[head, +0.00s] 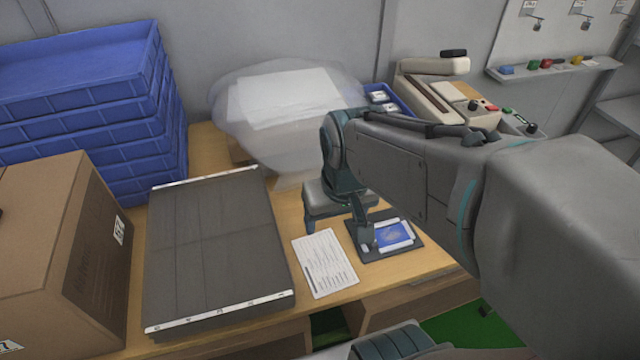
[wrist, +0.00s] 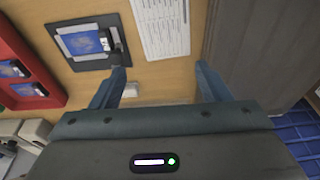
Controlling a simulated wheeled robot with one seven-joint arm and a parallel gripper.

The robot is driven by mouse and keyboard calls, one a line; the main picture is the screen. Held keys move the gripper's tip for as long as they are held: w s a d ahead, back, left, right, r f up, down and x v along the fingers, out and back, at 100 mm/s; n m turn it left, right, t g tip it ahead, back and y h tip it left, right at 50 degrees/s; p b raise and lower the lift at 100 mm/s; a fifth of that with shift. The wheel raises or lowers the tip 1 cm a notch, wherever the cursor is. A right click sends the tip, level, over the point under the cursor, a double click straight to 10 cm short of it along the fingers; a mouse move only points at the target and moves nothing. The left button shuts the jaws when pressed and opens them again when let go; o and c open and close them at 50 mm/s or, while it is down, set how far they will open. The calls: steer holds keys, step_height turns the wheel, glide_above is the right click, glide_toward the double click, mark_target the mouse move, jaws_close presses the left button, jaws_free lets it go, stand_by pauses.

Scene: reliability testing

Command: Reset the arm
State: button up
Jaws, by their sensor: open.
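My arm reaches in from the right in the head view and bends down over the wooden table (head: 205,145). My gripper (wrist: 158,75) shows in the wrist view with its two fingers spread apart and nothing between them. The packet also shows in the wrist view (wrist: 80,44). A printed white sheet (head: 325,264) lies left of the mat.
A large dark flat box (head: 215,250) lies left of the sheet. A cardboard box (head: 45,240) and stacked blue crates (head: 80,110) stand further left. A clear plastic bag (head: 270,100) lies behind. A beige machine (head: 440,95) and a small blue bin (head: 385,97) stand at the back.

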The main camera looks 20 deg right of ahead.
steer(key=shift+s+a+f, duration=0.15)
steer(key=shift+s, duration=0.75)
